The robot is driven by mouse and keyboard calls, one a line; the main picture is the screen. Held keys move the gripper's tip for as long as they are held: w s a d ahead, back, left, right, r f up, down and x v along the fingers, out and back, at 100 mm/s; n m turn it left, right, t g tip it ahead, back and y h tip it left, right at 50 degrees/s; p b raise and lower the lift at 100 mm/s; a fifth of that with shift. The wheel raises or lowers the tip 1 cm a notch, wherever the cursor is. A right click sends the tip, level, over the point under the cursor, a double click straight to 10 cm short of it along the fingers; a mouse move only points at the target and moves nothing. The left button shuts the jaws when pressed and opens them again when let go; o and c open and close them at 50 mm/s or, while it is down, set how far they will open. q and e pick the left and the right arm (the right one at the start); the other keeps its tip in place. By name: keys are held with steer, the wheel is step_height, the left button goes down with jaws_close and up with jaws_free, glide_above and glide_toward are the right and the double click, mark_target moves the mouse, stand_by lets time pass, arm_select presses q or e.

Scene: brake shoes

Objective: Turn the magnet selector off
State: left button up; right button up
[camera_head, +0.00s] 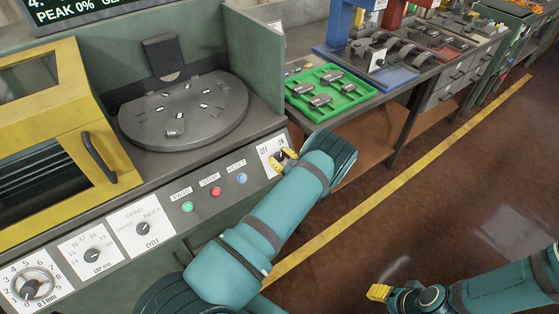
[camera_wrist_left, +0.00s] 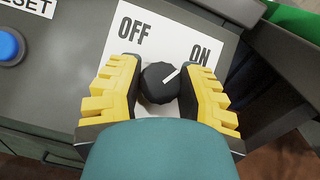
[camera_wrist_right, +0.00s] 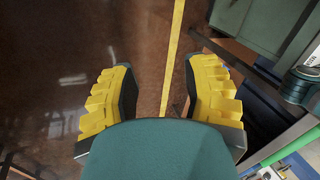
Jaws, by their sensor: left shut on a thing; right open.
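The magnet selector is a black round knob (camera_wrist_left: 159,84) on a white plate (camera_wrist_left: 150,40) marked OFF at left and ON at right. My left gripper (camera_wrist_left: 161,72) is shut on the knob, one yellow finger on each side. In the head view the left gripper (camera_head: 284,157) is at the plate (camera_head: 265,151) on the panel's right end, and my arm hides part of it. My right gripper (camera_head: 378,292) is low at right over the floor. In the right wrist view it (camera_wrist_right: 160,72) is open and empty.
Left of the selector are blue (camera_head: 242,178), red (camera_head: 216,191) and green (camera_head: 187,207) buttons and a cycle knob (camera_head: 142,228). A round magnetic table (camera_head: 225,128) sits behind. A green tray (camera_head: 340,108) with metal parts stands at right. The floor beside is clear.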

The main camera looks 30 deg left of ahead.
arm_select(q)
steer(key=n+g+b, duration=0.3)
steer(key=n, duration=0.2)
steer(key=shift+w+f+b, duration=0.1)
steer(key=shift+f+b, duration=0.05)
steer(key=shift+b, duration=0.25)
steer(key=shift+n+g+b, duration=0.7)
steer(key=shift+n+g, duration=0.3)
steer(key=shift+n, duration=0.2)
steer(key=shift+n+g+b, duration=0.3)
steer(key=shift+n+g, duration=0.3)
steer(key=shift+n, duration=0.5)
steer(key=n+g, duration=0.1)
steer(key=n+h, duration=0.1)
steer(key=n, duration=0.1)
steer(key=n+g+h, duration=0.1)
steer(key=n, duration=0.1)
steer(key=shift+a+r+g, duration=0.1)
steer(key=shift+r+g, duration=0.15)
steer(key=shift+g, duration=0.05)
steer(key=shift+n+g+h, duration=0.5)
steer(key=shift+n+h, duration=0.7)
steer(key=shift+n, duration=1)
steer(key=o, duration=1.2)
steer(key=shift+f, duration=0.1)
steer(key=shift+c, duration=0.2)
